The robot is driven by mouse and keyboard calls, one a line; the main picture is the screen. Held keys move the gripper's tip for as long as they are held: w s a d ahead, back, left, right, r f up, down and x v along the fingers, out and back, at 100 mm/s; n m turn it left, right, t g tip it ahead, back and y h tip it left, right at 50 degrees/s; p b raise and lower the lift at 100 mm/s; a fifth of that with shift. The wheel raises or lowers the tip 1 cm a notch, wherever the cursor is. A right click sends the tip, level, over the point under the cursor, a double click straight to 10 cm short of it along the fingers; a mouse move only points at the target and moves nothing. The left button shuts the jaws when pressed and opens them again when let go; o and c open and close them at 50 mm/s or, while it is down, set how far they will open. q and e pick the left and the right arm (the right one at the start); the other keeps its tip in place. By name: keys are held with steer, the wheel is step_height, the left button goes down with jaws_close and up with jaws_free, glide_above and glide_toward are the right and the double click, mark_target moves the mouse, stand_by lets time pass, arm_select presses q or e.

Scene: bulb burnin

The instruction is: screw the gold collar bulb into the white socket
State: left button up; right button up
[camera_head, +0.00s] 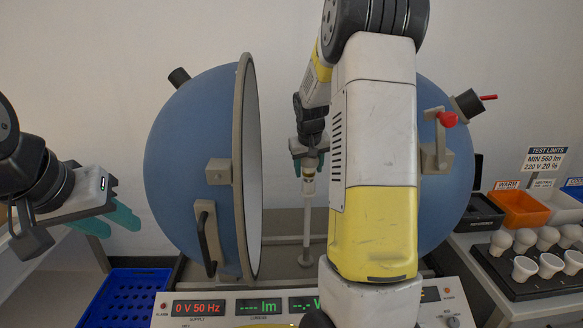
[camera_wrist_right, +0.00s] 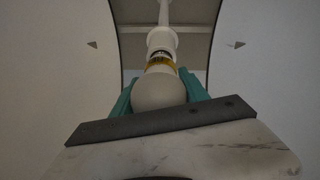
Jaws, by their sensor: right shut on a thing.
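The gold collar bulb shows in the right wrist view as a white globe (camera_wrist_right: 158,92) with a gold collar (camera_wrist_right: 160,63). My right gripper (camera_head: 309,160) is shut on the bulb, with teal fingers on both sides of the globe. The white socket (camera_wrist_right: 162,39) is on a thin post, in line with the bulb; the socket also shows in the head view (camera_head: 308,186). A narrow dark band shows between collar and socket; I cannot tell whether the threads are engaged. My left gripper (camera_head: 100,196) is open and empty at the left, far from the socket.
The open blue sphere's left half (camera_head: 190,150) and right half (camera_head: 436,165) flank the post. My right arm hides part of the right half. A control panel (camera_head: 260,308) is in front. At right are a bulb tray (camera_head: 525,290) and an orange bin (camera_head: 519,209); a blue crate (camera_head: 122,290) is at left.

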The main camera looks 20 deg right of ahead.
mark_target(314, 170)
steer(key=m, duration=0.2)
steer(key=m+g+h, duration=0.1)
steer(key=m, duration=0.2)
steer(key=shift+s+f+m+h, duration=0.1)
steer(key=shift+s+m+h, duration=0.2)
steer(key=shift+h, duration=0.1)
steer(key=m, duration=0.1)
steer(key=m+g, duration=0.1)
steer(key=m, duration=0.1)
steer(key=m+g+h, duration=0.1)
steer(key=m, duration=0.1)
steer(key=shift+s, duration=0.25)
steer(key=m+g, duration=0.1)
steer(key=m, duration=0.1)
steer(key=m+g, duration=0.1)
steer(key=m, duration=0.3)
steer(key=shift+s+d+f+g, duration=0.1)
steer(key=shift+s+d+g, duration=0.1)
steer(key=shift+s+g, duration=0.2)
steer(key=m, duration=0.2)
steer(key=m+g, duration=0.1)
steer(key=m, duration=0.1)
steer(key=s+m+g+y, duration=0.1)
steer(key=m, duration=0.1)
steer(key=o, duration=1.3)
steer(key=shift+d, duration=0.25)
steer(key=shift+c, duration=0.2)
